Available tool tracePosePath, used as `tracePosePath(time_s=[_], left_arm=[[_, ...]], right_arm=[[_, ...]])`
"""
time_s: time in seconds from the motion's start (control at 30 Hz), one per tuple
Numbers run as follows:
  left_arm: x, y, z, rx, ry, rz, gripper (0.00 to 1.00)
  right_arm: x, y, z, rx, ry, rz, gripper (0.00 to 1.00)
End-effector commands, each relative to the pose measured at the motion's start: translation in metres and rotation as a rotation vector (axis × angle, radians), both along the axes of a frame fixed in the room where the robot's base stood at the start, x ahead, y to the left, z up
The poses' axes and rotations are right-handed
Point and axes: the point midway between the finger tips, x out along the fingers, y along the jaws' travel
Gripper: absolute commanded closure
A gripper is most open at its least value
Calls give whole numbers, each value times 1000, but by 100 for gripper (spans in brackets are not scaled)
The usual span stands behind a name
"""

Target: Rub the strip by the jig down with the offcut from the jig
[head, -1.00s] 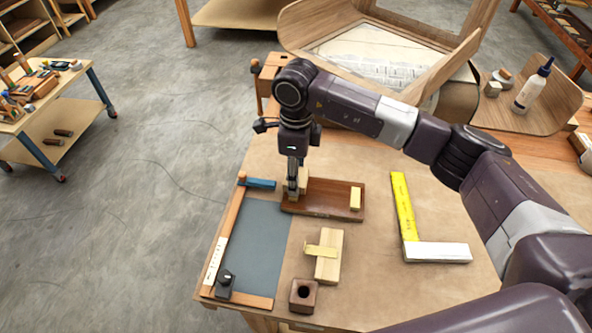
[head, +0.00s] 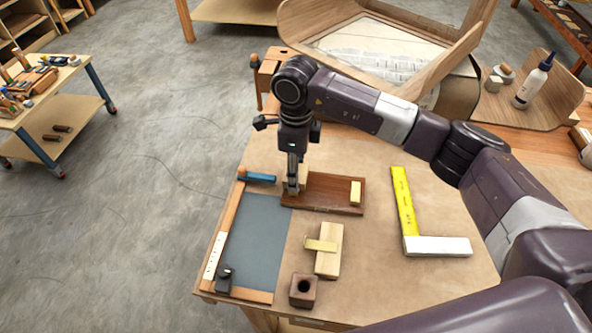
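A dark brown wooden board (head: 325,203) lies mid-table with a small pale block (head: 356,193) on its right end. My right gripper (head: 292,189) points down at the board's left end, close against another pale piece (head: 303,176). The fingers are seen edge-on and I cannot tell whether they hold that piece. In front lies a light wooden block (head: 328,262) with a thin yellowish strip (head: 319,245) across it, sticking out to the left. Which of these is the jig is not clear. My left gripper is out of view.
A blue-grey mat (head: 255,240) with wooden edging lies left, with a blue bar (head: 257,177) at its top. A dark cube with a hole (head: 303,290) stands in front. A yellow-and-white square (head: 404,205) lies right. A glue bottle (head: 533,83) stands far right.

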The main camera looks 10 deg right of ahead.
Motion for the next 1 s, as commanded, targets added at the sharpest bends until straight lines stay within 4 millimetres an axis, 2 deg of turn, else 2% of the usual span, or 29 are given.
tracePosePath(time_s=[0.37, 0.67, 1.0], left_arm=[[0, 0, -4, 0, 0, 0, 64], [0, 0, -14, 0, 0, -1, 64], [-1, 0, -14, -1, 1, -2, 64]], right_arm=[[1, -1, -3, -1, 0, 0, 80], [13, -6, -4, -1, -1, -1, 80], [15, -6, -2, 0, 0, 0, 80]])
